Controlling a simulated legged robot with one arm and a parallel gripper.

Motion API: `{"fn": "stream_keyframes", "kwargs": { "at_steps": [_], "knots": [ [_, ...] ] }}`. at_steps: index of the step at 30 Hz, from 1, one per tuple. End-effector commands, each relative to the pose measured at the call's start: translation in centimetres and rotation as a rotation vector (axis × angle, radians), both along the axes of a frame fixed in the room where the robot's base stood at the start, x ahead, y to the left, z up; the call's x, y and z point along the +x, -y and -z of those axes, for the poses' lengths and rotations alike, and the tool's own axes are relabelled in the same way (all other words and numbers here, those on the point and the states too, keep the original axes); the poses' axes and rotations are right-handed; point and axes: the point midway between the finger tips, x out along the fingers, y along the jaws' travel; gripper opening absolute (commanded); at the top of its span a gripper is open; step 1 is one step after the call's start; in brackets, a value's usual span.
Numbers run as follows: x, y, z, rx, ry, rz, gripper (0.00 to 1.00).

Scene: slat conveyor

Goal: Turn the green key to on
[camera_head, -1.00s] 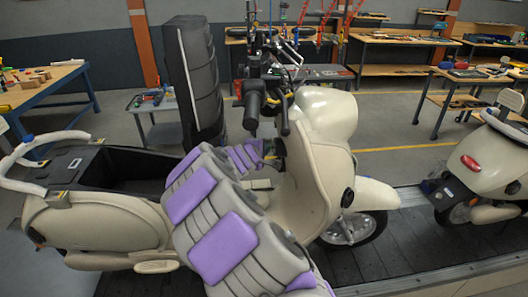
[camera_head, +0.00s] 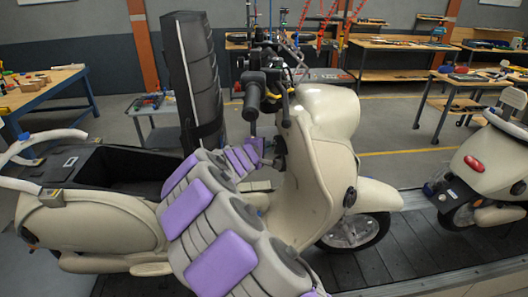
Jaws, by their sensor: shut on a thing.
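A cream scooter (camera_head: 318,180) stands side-on in the middle of the view, its front wheel to the right. My purple and grey arm reaches from the bottom up to the inner face of its front shield, below the handlebar. My gripper (camera_head: 276,160) is small and partly hidden there behind the arm's end. It is shut at the place of the green key, against the shield. The key itself is too small and covered to make out, so its turn angle cannot be told.
The black handlebar grip and lever (camera_head: 253,100) hang just above my gripper. The scooter's open black seat bay (camera_head: 115,170) is at left. A second cream scooter (camera_head: 490,165) stands at right on the dark slat conveyor (camera_head: 420,245). Workbenches (camera_head: 400,42) stand behind.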

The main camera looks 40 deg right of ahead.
Motion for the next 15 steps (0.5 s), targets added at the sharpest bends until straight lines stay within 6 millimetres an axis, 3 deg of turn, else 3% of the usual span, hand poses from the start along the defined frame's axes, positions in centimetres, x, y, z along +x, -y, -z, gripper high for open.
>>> {"fn": "stream_keyframes", "kwargs": {
  "at_steps": [15],
  "knots": [
    [-0.03, -0.01, 0.47, -0.029, 0.050, 0.007, 0.00]
  ]
}}
